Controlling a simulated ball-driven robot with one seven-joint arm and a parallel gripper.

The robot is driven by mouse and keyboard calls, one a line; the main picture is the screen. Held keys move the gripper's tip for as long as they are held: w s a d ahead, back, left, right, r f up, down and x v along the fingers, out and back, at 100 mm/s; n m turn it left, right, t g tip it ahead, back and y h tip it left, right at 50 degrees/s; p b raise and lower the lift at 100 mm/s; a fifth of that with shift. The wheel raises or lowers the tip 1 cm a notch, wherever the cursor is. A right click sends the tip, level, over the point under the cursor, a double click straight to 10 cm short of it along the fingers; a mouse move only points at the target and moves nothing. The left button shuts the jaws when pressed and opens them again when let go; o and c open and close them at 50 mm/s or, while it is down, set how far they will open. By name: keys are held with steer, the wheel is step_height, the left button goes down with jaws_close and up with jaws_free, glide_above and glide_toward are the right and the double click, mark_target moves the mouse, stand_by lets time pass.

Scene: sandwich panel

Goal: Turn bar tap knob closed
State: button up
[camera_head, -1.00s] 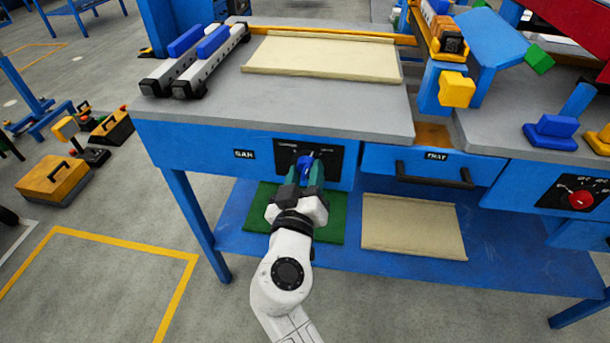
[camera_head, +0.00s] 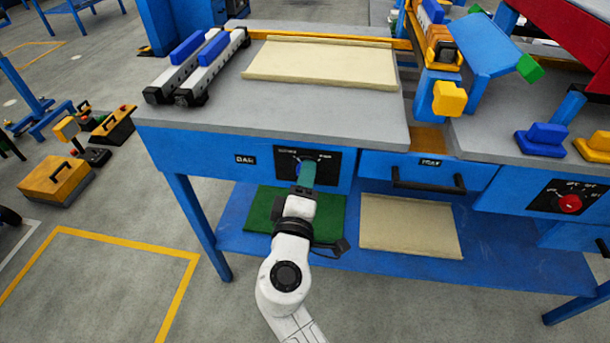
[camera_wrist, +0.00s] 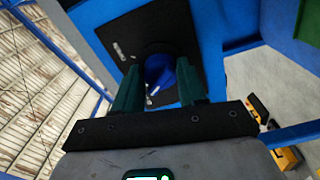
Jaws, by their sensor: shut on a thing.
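The bar tap knob is blue and sits on a black panel (camera_head: 327,163) on the bench's blue front, beside a label that seems to read "BAR". In the head view my gripper (camera_head: 305,174) reaches the panel and hides most of the knob. In the wrist view the blue knob (camera_wrist: 163,78) is between the two green fingers of my gripper (camera_wrist: 160,92), which are shut on it. The wrist view is rolled against the panel. The knob's exact pointer direction is hard to read.
A drawer handle (camera_head: 428,183) sticks out to the right of the panel. A red knob (camera_head: 569,204) is on another black panel at far right. Below, a green mat (camera_head: 262,208) and a beige sheet (camera_head: 410,226) lie on the blue lower shelf (camera_head: 490,257).

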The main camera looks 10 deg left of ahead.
steer(key=shift+a+n+p, duration=0.1)
steer(key=shift+n+p, duration=0.3)
steer(key=shift+n, duration=0.7)
steer(key=o, duration=1)
steer(key=shift+o, duration=0.2)
steer(key=shift+s, duration=0.1)
steer(key=s, duration=1)
steer(key=shift+s+a+p, duration=0.2)
steer(key=shift+s+p, duration=0.15)
steer(key=shift+p, duration=0.05)
